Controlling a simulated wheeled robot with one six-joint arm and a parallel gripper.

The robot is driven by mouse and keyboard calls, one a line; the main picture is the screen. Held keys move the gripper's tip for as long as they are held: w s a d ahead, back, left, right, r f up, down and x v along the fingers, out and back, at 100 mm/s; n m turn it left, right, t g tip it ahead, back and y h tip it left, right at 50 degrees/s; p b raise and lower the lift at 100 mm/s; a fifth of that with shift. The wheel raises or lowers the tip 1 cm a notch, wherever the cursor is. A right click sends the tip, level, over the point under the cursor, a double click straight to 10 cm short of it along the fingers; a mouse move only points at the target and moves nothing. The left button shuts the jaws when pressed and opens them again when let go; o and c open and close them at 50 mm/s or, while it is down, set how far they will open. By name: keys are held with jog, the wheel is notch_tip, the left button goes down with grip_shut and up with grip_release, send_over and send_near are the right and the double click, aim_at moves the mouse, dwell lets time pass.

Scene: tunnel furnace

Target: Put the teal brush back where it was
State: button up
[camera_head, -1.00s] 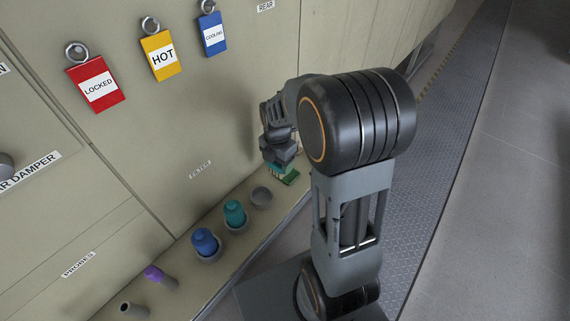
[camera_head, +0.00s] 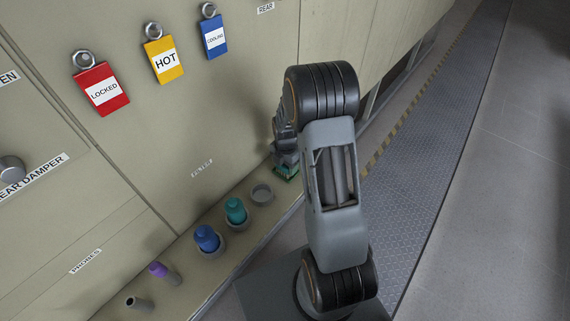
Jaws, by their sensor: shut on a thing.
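My gripper (camera_head: 286,162) is at the far end of the ledge, low beside the panel, and partly hidden by my arm. It is shut on the teal brush (camera_head: 287,173), of which only a small teal-green part shows under the jaws. The brush is at or just above the ledge top; I cannot tell whether it touches. Whatever marks its place is not clear from here.
The ledge (camera_head: 222,262) holds an empty grey cup (camera_head: 262,193), a teal plug (camera_head: 236,209) and a blue plug (camera_head: 206,237) in cups, a purple-topped probe (camera_head: 159,270) and an empty tube (camera_head: 139,304). Red (camera_head: 102,90), yellow (camera_head: 164,58) and blue (camera_head: 214,37) tags hang above.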

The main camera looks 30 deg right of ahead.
jog(key=shift+f, duration=0.2)
jog(key=o, duration=1)
jog(key=shift+c, duration=0.2)
jog(key=shift+r, duration=0.15)
notch_tip(320, 180, up, 11)
jog(key=b, duration=0.1)
jog(key=s+a+r+m+t, duration=0.2)
jog(key=s+a+r+m, duration=0.2)
jog(key=m, duration=0.7)
jog(key=s+a+r+m+t, duration=0.2)
jog(key=s+a+r+m, duration=0.3)
jog(key=s+r+m, duration=0.3)
jog(key=shift+s+a+m+t, duration=0.25)
jog(key=shift+s+m+t, duration=0.05)
jog(key=shift+s+m, duration=1.7)
